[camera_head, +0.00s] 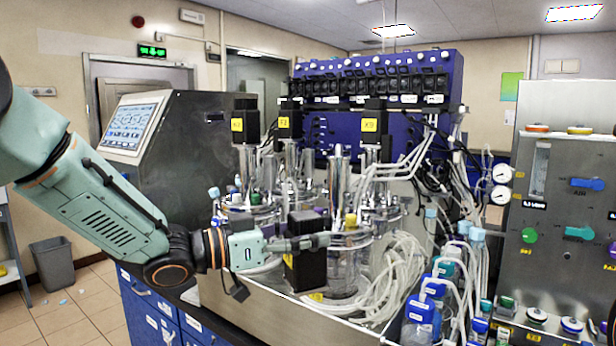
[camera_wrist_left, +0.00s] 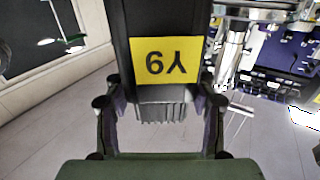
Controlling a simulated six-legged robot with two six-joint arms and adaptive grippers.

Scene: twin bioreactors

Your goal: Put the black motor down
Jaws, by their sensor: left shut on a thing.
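The black motor (camera_head: 306,262) is in the jaws of my left gripper (camera_head: 322,241), in front of the glass vessels in the head view. In the left wrist view the motor (camera_wrist_left: 163,20) fills the space between the fingers of my left gripper (camera_wrist_left: 160,112). Its yellow label (camera_wrist_left: 167,60) appears upside down and seems to read Y9. A ribbed grey part shows below the label. I cannot tell whether the motor touches anything beneath it. My right gripper is in neither view.
Other black motors (camera_head: 245,125) with yellow labels stand on the vessels behind. Coiled clear tubing (camera_head: 400,275) and capped bottles (camera_head: 420,310) crowd the right. A console with a screen (camera_head: 136,127) stands behind my left arm. A blue cabinet (camera_head: 150,308) is below.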

